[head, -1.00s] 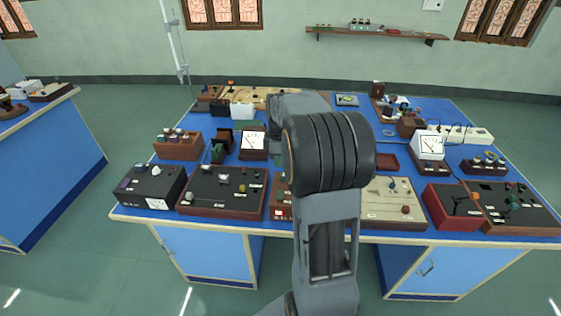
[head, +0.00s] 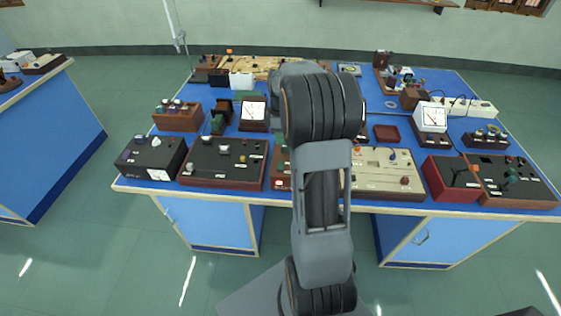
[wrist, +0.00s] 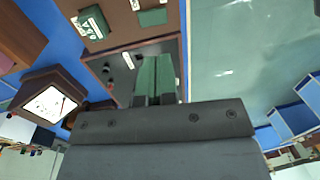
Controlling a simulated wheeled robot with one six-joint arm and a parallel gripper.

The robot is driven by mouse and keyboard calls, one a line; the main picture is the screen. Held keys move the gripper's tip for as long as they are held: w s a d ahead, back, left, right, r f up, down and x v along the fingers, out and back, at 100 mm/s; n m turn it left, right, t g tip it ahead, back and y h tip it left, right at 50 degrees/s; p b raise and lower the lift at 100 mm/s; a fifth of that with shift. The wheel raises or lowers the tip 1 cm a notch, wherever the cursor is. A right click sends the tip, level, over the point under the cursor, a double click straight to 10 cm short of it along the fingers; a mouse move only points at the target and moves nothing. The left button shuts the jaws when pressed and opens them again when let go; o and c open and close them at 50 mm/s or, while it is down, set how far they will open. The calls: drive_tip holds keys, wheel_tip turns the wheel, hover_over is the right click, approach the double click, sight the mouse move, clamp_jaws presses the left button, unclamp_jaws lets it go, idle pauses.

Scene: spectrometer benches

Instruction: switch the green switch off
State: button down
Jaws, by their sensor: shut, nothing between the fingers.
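My gripper (wrist: 156,78) shows in the wrist view as two green-tipped fingers pressed together, with nothing between them. It is over a dark panel box (wrist: 112,72) with small knobs. In the head view my arm hides the gripper and most of the brown box (head: 280,182).
The blue bench (head: 385,110) is crowded with instruments. The dark panel box (head: 222,165) and a black box (head: 150,158) stand left of my arm. A cream panel (head: 385,185) and a red box (head: 450,185) stand right. A white-faced meter (wrist: 50,103) is close to the gripper.

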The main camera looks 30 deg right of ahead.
sight(281, 167)
drive_tip(key=f, duration=0.3)
drive_tip(key=f+p, duration=0.1)
drive_tip(key=f, duration=0.2)
drive_tip(key=s+a+f, duration=0.1)
drive_tip(key=f, duration=0.3)
drive_tip(key=shift+d+f, duration=0.1)
